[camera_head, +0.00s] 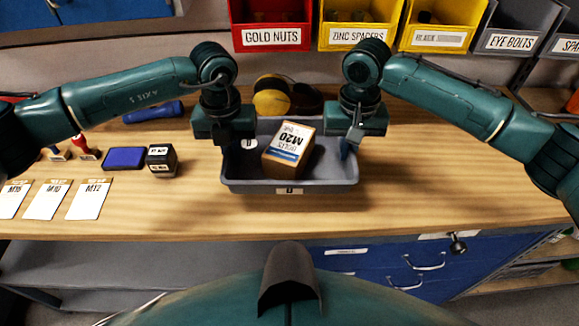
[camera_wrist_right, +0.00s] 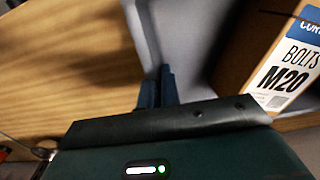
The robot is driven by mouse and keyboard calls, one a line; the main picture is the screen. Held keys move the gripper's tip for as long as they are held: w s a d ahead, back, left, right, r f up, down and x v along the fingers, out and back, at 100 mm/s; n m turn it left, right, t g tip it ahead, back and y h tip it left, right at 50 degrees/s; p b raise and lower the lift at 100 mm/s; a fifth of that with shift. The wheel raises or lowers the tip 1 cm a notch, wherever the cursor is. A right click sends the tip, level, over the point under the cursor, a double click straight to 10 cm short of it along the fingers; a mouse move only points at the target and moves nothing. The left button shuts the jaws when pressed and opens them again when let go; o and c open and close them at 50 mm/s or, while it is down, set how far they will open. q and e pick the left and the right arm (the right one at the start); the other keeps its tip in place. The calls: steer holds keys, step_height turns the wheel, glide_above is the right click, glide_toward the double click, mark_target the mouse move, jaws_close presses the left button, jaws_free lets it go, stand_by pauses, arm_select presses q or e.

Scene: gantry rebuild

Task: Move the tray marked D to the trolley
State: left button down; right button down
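The grey tray (camera_head: 337,173) sits on the wooden bench, with a small label on its front rim that is too small to read surely. It holds a cardboard box marked M20 bolts (camera_head: 289,150), which also shows in the right wrist view (camera_wrist_right: 275,75). My left gripper (camera_head: 224,147) is at the tray's left rim; its fingertips are hidden. My right gripper (camera_head: 346,149) is at the right rim. In the right wrist view its fingers (camera_wrist_right: 158,88) are close together on the tray's wall (camera_wrist_right: 143,35). No trolley can be made out.
Behind the tray lie a yellow and black round item (camera_head: 272,97) and a dark one. To the left are a blue pad (camera_head: 124,158), a black block (camera_head: 162,158), stamps and white cards (camera_head: 47,199). Bins (camera_head: 270,37) hang above. Bench right of the tray is clear (camera_head: 440,185).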

arm_select(q)
steer(key=shift+r, duration=0.1)
arm_select(e)
steer(key=shift+r, duration=0.1)
stand_by(0.5)
